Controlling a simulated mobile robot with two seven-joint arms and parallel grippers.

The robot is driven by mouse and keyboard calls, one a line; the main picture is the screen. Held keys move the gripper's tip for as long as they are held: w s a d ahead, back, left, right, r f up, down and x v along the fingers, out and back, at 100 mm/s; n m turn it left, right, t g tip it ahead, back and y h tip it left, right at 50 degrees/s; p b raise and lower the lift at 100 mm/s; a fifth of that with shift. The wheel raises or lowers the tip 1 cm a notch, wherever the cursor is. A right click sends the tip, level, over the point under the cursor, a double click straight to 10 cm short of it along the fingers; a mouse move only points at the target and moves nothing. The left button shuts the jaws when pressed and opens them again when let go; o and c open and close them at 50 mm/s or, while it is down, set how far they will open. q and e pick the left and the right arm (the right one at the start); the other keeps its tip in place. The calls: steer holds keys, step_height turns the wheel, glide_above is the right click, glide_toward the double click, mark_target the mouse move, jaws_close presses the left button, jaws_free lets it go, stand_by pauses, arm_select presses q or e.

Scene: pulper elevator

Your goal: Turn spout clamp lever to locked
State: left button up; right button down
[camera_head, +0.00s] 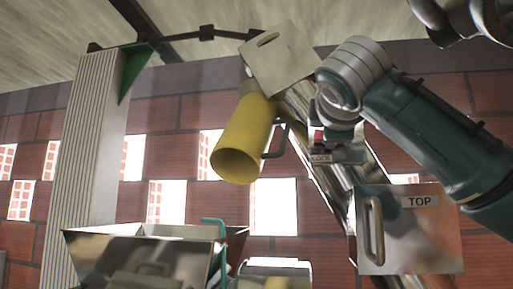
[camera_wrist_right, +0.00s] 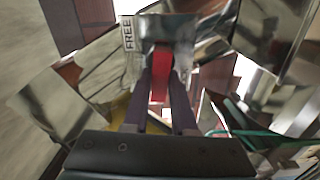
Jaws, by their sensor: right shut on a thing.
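The yellow spout (camera_head: 240,145) hangs at the middle of the head view, with its open end facing down and left. A LOCK label (camera_head: 321,158) shows to its right, below my right wrist. In the right wrist view, the red clamp lever (camera_wrist_right: 161,66) lies between the fingers of my right gripper (camera_wrist_right: 161,88), which is shut on it. A FREE label (camera_wrist_right: 128,33) is up and left of the lever. My left gripper is not in view.
A metal panel marked TOP (camera_head: 410,229), with a handle, is at lower right. A metal hopper (camera_head: 140,258) stands at lower left, beside a teal hooked rod (camera_head: 222,245). A slanted metal pipe runs behind my right arm.

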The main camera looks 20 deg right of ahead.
steer(key=shift+f+n, duration=0.1)
steer(key=shift+n, duration=0.5)
steer(key=c, duration=0.7)
jaws_free()
